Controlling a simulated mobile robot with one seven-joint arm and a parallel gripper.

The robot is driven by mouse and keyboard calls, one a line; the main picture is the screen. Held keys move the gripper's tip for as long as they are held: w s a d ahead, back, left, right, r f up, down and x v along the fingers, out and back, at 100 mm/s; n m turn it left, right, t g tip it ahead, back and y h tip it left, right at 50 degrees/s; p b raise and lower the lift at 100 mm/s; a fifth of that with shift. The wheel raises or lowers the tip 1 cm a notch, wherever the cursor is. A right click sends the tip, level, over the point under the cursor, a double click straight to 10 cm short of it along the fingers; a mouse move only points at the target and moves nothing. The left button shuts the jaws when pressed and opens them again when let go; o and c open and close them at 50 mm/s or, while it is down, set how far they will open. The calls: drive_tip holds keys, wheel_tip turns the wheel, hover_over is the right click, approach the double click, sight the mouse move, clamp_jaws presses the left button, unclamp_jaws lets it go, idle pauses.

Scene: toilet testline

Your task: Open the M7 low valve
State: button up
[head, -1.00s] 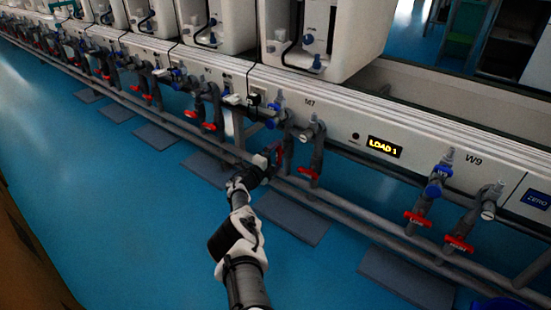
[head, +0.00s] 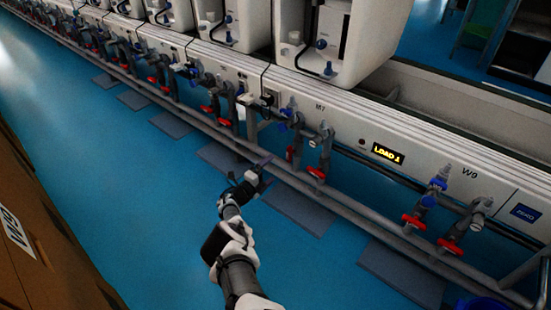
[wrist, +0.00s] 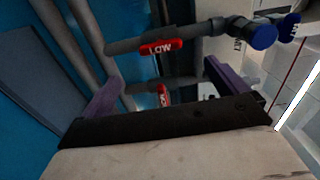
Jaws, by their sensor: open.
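Under the M7 label (head: 320,107) two grey pipes carry red handles. The low valve handle (head: 290,153) is on the left pipe and runs roughly along it. In the wrist view the red handle marked LOW (wrist: 160,47) lies nearly in line with its pipe, which ends in a blue cap. The other M7 handle (head: 317,172) sits across its pipe and shows smaller in the wrist view (wrist: 162,95). My gripper (head: 264,165) is left of and apart from the low handle. Its purple fingers (wrist: 165,72) are spread and empty.
The W9 pair of red handles (head: 413,221) stands to the right. More valve pairs (head: 207,109) line the bench to the left. Long grey rails (head: 350,207) run low along the front. The blue floor (head: 150,195) is open on my left; brown boxes (head: 30,235) border it.

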drive_tip(key=shift+p+v, duration=0.7)
drive_tip(key=shift+v, duration=0.8)
drive_tip(key=shift+d, duration=0.1)
